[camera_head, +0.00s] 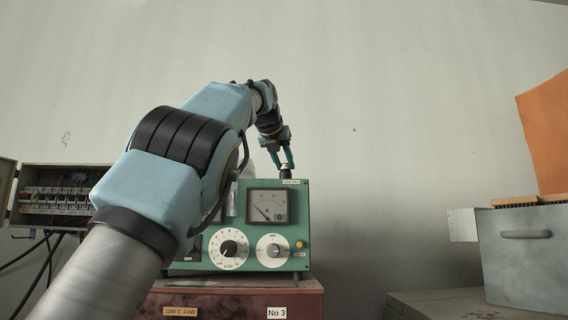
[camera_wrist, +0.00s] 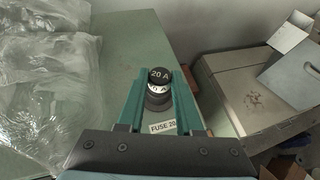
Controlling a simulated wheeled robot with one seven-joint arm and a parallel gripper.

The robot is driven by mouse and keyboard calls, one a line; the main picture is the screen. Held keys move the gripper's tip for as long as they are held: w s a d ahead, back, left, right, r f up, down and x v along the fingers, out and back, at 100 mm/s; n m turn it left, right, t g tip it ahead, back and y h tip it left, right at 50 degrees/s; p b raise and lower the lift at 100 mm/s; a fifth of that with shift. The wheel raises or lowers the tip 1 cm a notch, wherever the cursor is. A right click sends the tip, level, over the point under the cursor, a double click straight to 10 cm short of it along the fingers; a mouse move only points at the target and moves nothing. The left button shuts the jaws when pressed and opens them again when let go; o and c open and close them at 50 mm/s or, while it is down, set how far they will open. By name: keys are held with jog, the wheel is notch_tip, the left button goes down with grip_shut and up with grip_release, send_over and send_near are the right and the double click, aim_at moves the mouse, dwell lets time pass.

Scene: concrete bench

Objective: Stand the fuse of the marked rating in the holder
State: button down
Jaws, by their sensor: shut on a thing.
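My gripper (camera_wrist: 160,84) is shut on a fuse with a black cap (camera_wrist: 160,75) marked "20 A" and a white band under it. A dark round holder (camera_wrist: 158,102) shows directly beneath the fuse, between the green fingers. The fuse looks upright and in line with it; I cannot tell how deep it sits. A label (camera_wrist: 163,127) reading "FUSE 20", its end cut off by a finger, lies on the green top in front of the holder. In the head view my gripper (camera_head: 285,162) points down over the right part of the green instrument box (camera_head: 300,220).
Crumpled clear plastic (camera_wrist: 50,80) lies left of the gripper on the green top. The box front has a meter (camera_head: 267,206) and two dials. An open breaker panel (camera_head: 60,195) is at left. A grey metal case (camera_head: 525,255) stands at right.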

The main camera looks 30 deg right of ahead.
jog(key=c, duration=0.5)
grip_release()
jog(key=b+v, duration=0.2)
jog(key=v, duration=0.9)
jog(key=shift+f, duration=0.1)
